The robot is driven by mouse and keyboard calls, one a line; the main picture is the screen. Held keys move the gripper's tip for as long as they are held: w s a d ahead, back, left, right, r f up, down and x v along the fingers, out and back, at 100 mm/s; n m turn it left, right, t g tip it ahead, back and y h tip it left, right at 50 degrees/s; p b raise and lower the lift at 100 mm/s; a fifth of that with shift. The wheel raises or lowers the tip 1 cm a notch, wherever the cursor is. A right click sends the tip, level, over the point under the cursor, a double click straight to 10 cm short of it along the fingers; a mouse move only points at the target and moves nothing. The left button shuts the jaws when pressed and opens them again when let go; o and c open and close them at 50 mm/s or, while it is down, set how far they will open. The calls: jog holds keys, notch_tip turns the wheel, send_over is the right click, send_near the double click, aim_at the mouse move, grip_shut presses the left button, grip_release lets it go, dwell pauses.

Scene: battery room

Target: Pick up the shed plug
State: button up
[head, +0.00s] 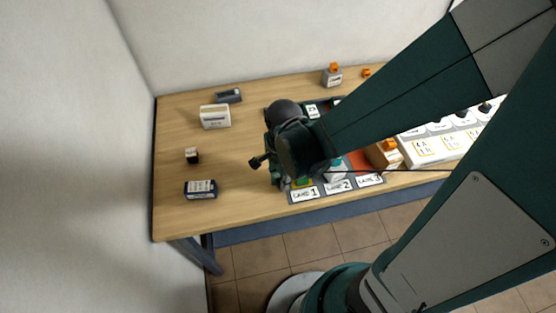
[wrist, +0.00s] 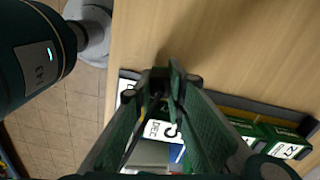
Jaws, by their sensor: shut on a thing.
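My gripper (wrist: 165,80) is in the middle of the wrist view, its two green fingers closed together at the tips. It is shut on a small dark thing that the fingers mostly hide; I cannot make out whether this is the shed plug. In the head view my gripper is over the left part of the lane tray (head: 306,195), largely covered by my own arm. A small orange piece (head: 366,72) lies at the back of the table. An orange-topped grey block (head: 332,77) stands beside it. No thing in view is clearly marked as the shed plug.
The wooden table (head: 235,160) has free room on its left. There lie a white box (head: 215,116), a dark tray (head: 229,96), a small black block (head: 192,156) and a dark blue labelled box (head: 200,189). A white labelled panel (head: 430,150) is at the right.

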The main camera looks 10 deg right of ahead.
jog(key=shift+r, duration=0.2)
jog(key=shift+r+p, duration=1.1)
jog(key=shift+r, duration=3.7)
